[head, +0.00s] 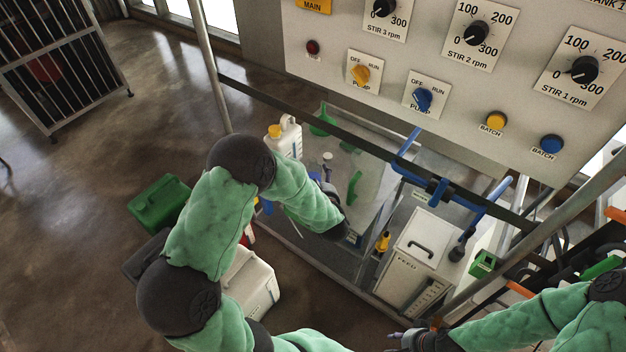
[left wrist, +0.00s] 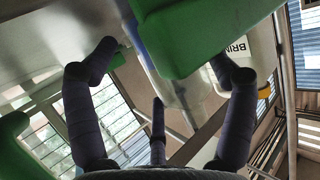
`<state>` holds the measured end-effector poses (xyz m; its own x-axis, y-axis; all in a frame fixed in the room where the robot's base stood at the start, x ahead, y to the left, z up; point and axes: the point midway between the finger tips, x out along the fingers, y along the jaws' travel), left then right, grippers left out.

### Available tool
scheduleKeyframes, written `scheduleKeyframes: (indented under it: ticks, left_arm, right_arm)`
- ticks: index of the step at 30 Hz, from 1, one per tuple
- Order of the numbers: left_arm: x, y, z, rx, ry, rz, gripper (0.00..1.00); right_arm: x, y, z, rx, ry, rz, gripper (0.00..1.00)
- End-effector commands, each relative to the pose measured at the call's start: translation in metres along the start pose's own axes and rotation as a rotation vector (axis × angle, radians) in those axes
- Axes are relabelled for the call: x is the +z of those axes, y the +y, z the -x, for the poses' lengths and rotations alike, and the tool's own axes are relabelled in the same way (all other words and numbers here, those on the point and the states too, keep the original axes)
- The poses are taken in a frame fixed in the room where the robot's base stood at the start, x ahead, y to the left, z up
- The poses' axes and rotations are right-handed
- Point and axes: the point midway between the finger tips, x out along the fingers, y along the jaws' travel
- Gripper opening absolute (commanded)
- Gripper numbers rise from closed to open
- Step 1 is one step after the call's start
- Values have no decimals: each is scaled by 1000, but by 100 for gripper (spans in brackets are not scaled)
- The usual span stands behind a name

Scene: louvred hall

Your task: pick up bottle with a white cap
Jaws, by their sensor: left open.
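A small white cap (head: 327,156) shows in the head view just beyond my left gripper (head: 322,180); the bottle body below it is mostly hidden by the gripper. In the left wrist view the dark fingers of my left gripper (left wrist: 158,80) are spread apart, with nothing clamped between them. A pale, translucent form (left wrist: 185,95) shows between the fingers; I cannot tell if it is the bottle. My right gripper (head: 402,340) is at the bottom of the head view, partly cut off.
A white jug (head: 290,139) with an orange-yellow cap stands left of the gripper. A green object (left wrist: 205,35) looms close in the left wrist view. The control panel (head: 450,70) overhangs, with a dark rail below. A FEED box (head: 412,262) stands right.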

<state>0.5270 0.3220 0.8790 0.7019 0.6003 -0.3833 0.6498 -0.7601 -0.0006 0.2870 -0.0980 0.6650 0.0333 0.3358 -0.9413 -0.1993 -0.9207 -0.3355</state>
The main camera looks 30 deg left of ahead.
Motion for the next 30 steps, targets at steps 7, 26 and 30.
scheduleKeyframes:
  ticks: [7,26,30]
  left_arm:
    - [-1,0,-9,0,0,0,84]
    - [-3,0,-8,1,1,1,36]
    - [-20,0,-1,1,4,2,36]
  right_arm:
    - [0,1,-2,0,0,0,35]
    - [0,0,-1,0,0,0,35]
    - [0,-2,6,0,0,0,35]
